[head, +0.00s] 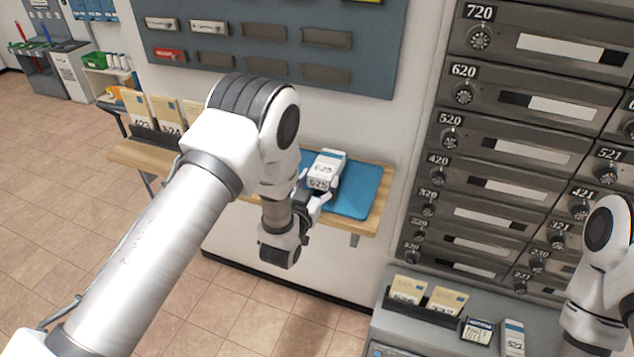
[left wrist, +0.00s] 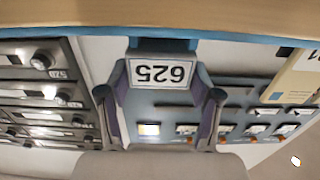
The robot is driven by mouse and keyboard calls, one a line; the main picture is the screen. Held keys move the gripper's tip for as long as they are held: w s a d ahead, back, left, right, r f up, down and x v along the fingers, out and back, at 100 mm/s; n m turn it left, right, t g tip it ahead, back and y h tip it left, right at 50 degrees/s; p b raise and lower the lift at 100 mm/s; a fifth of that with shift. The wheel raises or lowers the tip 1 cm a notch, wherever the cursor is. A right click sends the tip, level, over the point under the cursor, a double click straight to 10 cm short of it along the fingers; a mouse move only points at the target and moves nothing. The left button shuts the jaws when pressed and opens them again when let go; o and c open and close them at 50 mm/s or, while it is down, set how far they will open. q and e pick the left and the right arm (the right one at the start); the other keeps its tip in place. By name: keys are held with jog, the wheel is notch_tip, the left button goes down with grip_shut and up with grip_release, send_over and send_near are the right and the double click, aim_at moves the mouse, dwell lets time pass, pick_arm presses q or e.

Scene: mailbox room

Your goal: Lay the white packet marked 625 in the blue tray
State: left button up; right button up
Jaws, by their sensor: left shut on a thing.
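The white packet marked 625 (head: 325,168) has a blue band and shows over the blue tray (head: 352,196) on the wooden wall shelf. My left gripper (head: 320,197) is shut on the packet at its near end. In the left wrist view, the packet's 625 face (left wrist: 161,74) sits between the two fingers, upside down in the picture. The tray's edge (left wrist: 240,40) runs as a thin blue strip close to the packet. I cannot tell whether the packet touches the tray. My right gripper is outside the view.
Card-like packets in a dark rack (head: 160,137) stand at the shelf's left end. A grey mailbox bank (head: 520,140) rises to the right. Below it, a grey cabinet (head: 400,335) holds several packets. A slotted blue-grey board (head: 270,40) hangs behind the shelf.

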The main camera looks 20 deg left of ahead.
pick_arm(q)
jog(key=shift+s+a+r, duration=0.1)
jog(key=shift+s, duration=0.1)
jog(key=o, duration=1.2)
jog(key=shift+w, duration=0.1)
jog(key=shift+s+a+p, duration=0.15)
jog(key=shift+s+p, duration=0.2)
jog(key=shift+s, duration=5.7)
jog(key=s+a+f+n+g+y, duration=0.1)
jog(key=s+a+f+g, duration=0.1)
jog(key=s+f+g, duration=0.55)
jog(key=s+a+f+g, duration=0.35)
jog(key=s+f, duration=0.55)
jog(key=f, duration=0.3)
jog(key=s+f+g, duration=0.1)
jog(key=s+g, duration=0.1)
jog(key=s, duration=0.2)
jog(key=s+d+g, duration=0.1)
jog(key=s+g, duration=0.1)
jog(key=s, duration=0.2)
jog(key=s+f+g, duration=0.1)
jog(key=s+g, duration=0.2)
jog(key=s, duration=0.1)
jog(key=shift+d+f, duration=0.3)
jog(key=shift+f, duration=0.05)
